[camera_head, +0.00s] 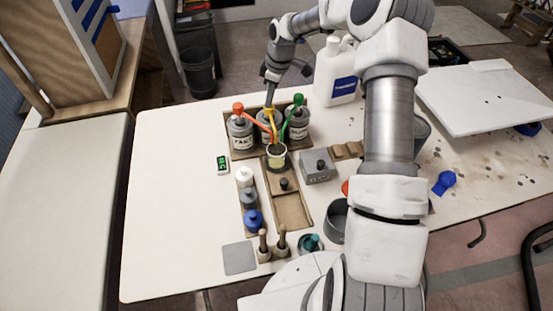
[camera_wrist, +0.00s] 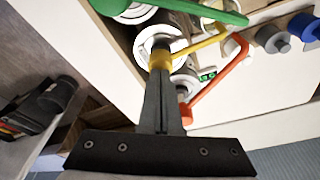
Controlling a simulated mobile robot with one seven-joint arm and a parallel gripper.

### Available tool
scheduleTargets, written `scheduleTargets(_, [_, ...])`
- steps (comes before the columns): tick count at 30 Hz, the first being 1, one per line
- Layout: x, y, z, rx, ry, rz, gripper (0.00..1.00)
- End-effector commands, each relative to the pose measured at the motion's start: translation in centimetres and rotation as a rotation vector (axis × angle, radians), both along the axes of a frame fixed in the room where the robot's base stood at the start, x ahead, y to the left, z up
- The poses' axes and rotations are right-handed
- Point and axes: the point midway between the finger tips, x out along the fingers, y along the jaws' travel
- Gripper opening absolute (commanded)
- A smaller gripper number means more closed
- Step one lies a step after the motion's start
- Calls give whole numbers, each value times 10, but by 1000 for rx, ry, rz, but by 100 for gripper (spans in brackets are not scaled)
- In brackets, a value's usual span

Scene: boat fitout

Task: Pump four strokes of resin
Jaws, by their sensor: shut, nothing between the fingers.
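Three grey cans with pump heads stand side by side on a wooden tray: an orange pump (camera_head: 238,107) at left, a yellow pump (camera_head: 265,122) in the middle and a green pump (camera_head: 298,100) at right. Their spouts converge over a clear yellowish cup (camera_head: 277,157). The label of the middle can is partly hidden. My gripper (camera_head: 270,101) points down at the yellow pump's head, shut with nothing between its fingers. In the wrist view the closed fingertips (camera_wrist: 160,74) are at the yellow head (camera_wrist: 160,57), seemingly touching it; the exact contact is unclear.
A green-lit display (camera_head: 223,165) lies left of the cup. A grey box (camera_head: 317,167) stands to its right, and small bottles (camera_head: 252,219) stand in front. A white jug (camera_head: 335,75) stands behind right. The table's left side is clear.

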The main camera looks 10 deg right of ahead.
Motion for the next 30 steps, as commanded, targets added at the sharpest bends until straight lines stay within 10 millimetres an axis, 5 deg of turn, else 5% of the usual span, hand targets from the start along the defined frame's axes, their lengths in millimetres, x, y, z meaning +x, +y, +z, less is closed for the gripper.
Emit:
scheduleTargets(10, [-1,0,1,0,4,1,0])
scheduleTargets(30, [-1,0,39,0,2,0,0])
